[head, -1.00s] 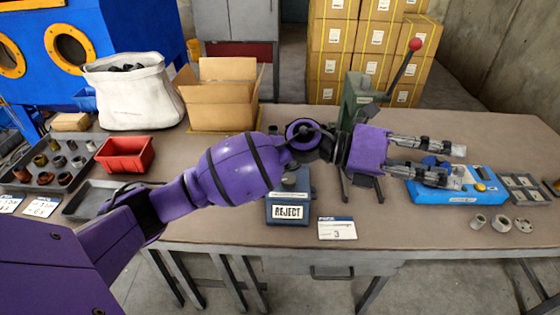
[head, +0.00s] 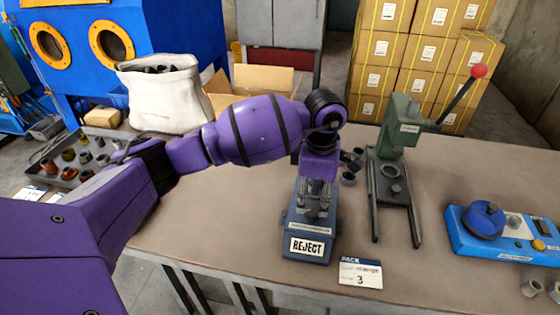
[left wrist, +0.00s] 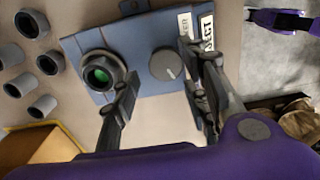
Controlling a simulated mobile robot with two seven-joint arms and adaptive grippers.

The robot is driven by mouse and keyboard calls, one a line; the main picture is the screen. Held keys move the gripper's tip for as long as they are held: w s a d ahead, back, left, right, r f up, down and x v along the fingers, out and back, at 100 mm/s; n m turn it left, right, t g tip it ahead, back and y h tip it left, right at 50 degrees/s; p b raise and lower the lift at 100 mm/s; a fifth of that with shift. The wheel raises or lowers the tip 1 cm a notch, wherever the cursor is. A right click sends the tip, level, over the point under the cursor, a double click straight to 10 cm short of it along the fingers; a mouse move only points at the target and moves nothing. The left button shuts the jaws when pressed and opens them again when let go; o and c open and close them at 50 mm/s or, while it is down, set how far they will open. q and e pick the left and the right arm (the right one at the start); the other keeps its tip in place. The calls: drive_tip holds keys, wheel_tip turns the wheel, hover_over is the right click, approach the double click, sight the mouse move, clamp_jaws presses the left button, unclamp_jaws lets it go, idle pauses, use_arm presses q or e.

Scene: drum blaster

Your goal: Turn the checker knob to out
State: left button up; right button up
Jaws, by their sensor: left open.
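The checker (head: 312,249) is a blue box with a REJECT plate, at the near middle of the table. The left wrist view shows its blue top (left wrist: 143,38) from above, with a round grey knob (left wrist: 167,63) bearing a pale pointer line. My left gripper (head: 317,190) points down over the checker. In the left wrist view its open fingers (left wrist: 162,85) are spread to either side of the knob, with nothing between them. Contact with the knob cannot be told.
A green press (head: 398,150) with a red-tipped lever stands right of the checker. Several grey rings (head: 348,178) lie behind the checker. A blue device (head: 510,235) stands at the right.

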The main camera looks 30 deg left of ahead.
use_arm(q)
wheel_tip(320, 180, down, 2)
drive_tip(key=shift+f, duration=0.35)
use_arm(e)
drive_tip(key=shift+w+a+r, duration=0.1)
drive_tip(key=shift+w+r, duration=0.2)
drive_tip(key=shift+w, duration=0.25)
use_arm(q)
drive_tip(key=shift+w, duration=0.1)
drive_tip(key=shift+r, duration=0.15)
drive_tip(key=c, duration=1)
drive_tip(key=shift+o, duration=0.2)
use_arm(e)
drive_tip(key=shift+s, duration=0.25)
